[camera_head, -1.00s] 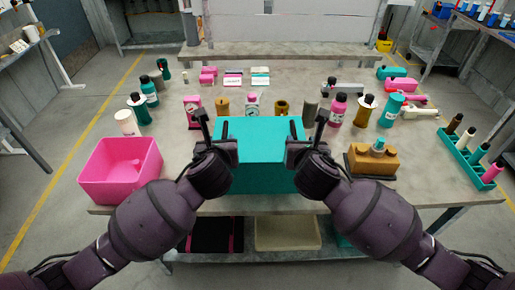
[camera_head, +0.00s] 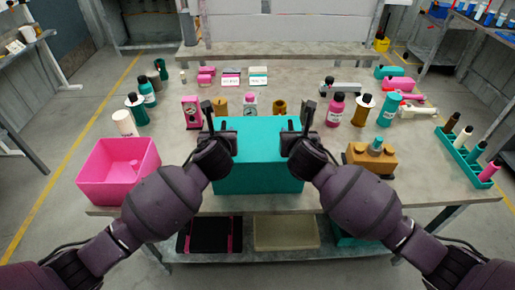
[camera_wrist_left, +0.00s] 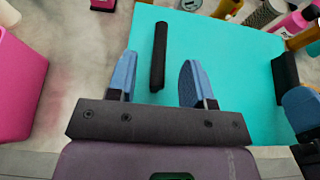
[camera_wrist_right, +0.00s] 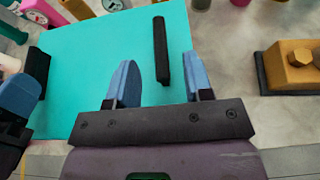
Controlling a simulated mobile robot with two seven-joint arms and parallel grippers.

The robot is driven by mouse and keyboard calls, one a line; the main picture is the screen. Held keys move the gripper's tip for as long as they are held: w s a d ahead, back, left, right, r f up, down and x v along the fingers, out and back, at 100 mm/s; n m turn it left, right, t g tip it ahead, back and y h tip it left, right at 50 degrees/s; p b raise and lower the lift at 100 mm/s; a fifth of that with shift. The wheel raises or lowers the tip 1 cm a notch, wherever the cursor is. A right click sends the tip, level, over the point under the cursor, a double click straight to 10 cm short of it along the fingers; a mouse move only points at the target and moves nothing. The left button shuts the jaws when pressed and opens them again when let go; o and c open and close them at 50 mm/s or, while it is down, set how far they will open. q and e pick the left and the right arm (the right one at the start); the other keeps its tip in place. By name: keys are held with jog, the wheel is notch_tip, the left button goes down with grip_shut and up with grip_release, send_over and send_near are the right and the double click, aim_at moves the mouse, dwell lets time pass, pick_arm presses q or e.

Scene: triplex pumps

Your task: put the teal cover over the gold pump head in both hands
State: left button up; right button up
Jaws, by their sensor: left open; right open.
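The teal cover (camera_head: 258,165) is a large box at the front middle of the bench, with a dark bar handle near each side. My left gripper (camera_head: 225,142) is open at its left side; in the left wrist view the handle (camera_wrist_left: 159,55) shows between the blue fingers, not gripped. My right gripper (camera_head: 293,143) is open at its right side; in the right wrist view the other handle (camera_wrist_right: 161,50) shows between the fingers, not gripped. The gold pump head (camera_head: 372,160) is a block on a dark base to the right, uncovered; it also shows in the right wrist view (camera_wrist_right: 296,68).
A pink open bin (camera_head: 118,172) stands at the left front. A teal rack (camera_head: 466,155) with bottles is at the right edge. Several bottles and small parts, including a pink bottle (camera_head: 336,110), stand behind the cover. Bare bench shows between the pink bin and cover.

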aim_at(292, 129)
pick_arm(q)
jog(key=shift+x, duration=2.15)
pick_arm(e)
jog(key=shift+x, duration=2.15)
pick_arm(q)
grip_shut()
pick_arm(e)
grip_shut()
